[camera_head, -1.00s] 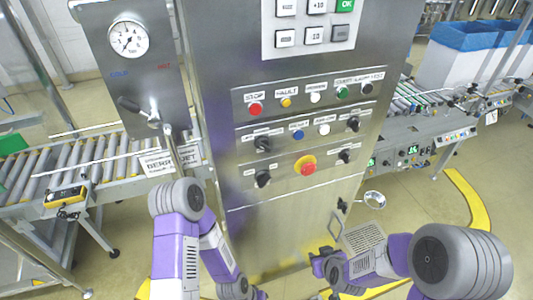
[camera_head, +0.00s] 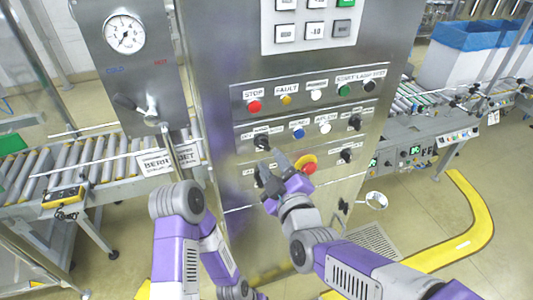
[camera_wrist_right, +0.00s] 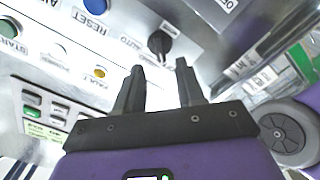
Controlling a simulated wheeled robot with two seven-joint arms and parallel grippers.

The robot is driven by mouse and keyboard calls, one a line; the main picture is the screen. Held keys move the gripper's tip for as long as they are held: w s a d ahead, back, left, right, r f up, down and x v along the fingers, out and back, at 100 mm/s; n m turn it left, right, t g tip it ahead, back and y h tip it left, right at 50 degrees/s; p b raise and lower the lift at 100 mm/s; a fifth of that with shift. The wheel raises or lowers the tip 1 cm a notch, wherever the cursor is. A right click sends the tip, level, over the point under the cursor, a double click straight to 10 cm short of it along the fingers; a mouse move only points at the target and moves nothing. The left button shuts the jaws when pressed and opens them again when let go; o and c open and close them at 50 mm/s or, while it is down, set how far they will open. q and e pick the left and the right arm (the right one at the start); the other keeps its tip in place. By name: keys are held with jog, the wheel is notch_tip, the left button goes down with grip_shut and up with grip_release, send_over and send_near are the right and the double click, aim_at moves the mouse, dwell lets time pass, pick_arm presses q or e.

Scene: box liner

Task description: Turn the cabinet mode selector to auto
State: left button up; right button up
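The cabinet (camera_head: 222,75) stands upright with its button panel facing me. The mode selector (camera_head: 262,141) is a black knob left of the blue reset button. It also shows in the right wrist view (camera_wrist_right: 160,42), with a label reading AUTO beside it. My right gripper (camera_head: 268,163) is just below the selector in the head view. In the wrist view its two fingers (camera_wrist_right: 158,72) are spread, empty, and point toward the knob; a gap to it shows. My left arm shows at bottom centre, but its gripper is not in view.
A red emergency button (camera_head: 308,167) on a yellow base sits close right of my right gripper, partly covered. Other black knobs (camera_head: 354,122) and a row of buttons (camera_head: 286,100) surround the selector. A pipe panel with a gauge (camera_head: 124,35) stands left.

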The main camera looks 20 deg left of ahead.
aim_at(264, 147)
jog(key=shift+x, duration=2.2)
grip_shut()
